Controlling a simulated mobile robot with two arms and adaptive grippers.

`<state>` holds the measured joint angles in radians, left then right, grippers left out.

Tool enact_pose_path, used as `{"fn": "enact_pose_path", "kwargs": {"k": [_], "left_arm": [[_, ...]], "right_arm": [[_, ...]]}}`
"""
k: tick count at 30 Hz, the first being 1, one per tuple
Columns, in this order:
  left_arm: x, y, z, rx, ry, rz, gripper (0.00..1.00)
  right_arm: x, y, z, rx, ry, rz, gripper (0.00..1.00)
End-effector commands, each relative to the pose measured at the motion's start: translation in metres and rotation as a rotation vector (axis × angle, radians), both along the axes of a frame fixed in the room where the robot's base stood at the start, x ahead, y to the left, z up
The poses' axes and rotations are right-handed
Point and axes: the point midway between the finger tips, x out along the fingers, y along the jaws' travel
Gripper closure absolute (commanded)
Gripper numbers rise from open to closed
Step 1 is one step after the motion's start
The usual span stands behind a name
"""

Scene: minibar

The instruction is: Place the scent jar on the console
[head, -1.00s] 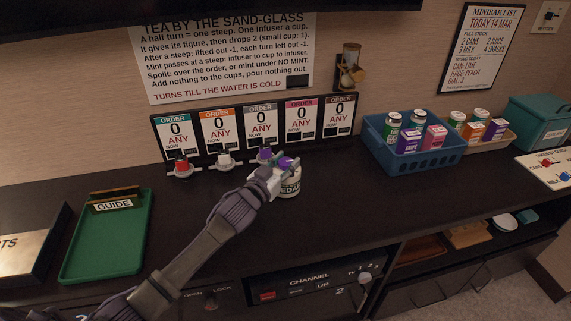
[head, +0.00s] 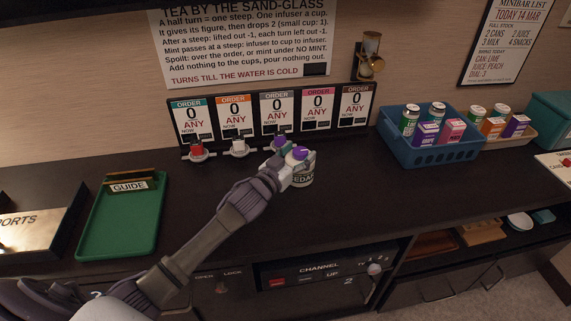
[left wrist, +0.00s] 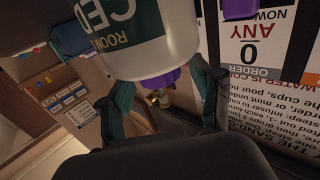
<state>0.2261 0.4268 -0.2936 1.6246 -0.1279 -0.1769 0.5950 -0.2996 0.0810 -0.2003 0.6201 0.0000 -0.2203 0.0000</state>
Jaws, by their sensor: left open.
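The scent jar (head: 304,175) is a small white jar with a dark label, partly read as cedar, and a purple lid. It is at the counter's back middle, in front of the order board. My left gripper (head: 284,170) is at the jar's left side. In the left wrist view the jar (left wrist: 170,42) shows large and upside down, between the two open fingers. Whether the fingers touch it is unclear. The dark console counter (head: 235,238) runs across the view. My right gripper is not in view.
The order board (head: 277,118) has red, white and purple knobs along its foot. A green tray (head: 122,225) lies left on the counter. A blue basket (head: 428,152) of cans and cartons stands right. The counter between jar and basket is clear.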

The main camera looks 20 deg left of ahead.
Motion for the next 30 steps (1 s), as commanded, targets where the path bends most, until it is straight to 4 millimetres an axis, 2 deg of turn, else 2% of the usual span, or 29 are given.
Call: {"fn": "enact_pose_path", "kwargs": {"k": [9,15,20,30], "left_arm": [[-0.068,0.013,-0.002,0.0,0.004,0.0,0.35],[-0.097,0.019,-0.001,0.0,0.002,0.001,0.35],[-0.107,0.021,0.0,0.001,0.001,0.001,0.35],[-0.107,0.021,0.0,0.001,0.0,0.001,0.35]], "right_arm": [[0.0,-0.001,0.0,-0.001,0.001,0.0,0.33],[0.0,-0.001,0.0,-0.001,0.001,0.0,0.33],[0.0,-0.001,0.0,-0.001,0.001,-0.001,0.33],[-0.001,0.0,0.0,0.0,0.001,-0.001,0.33]]}}
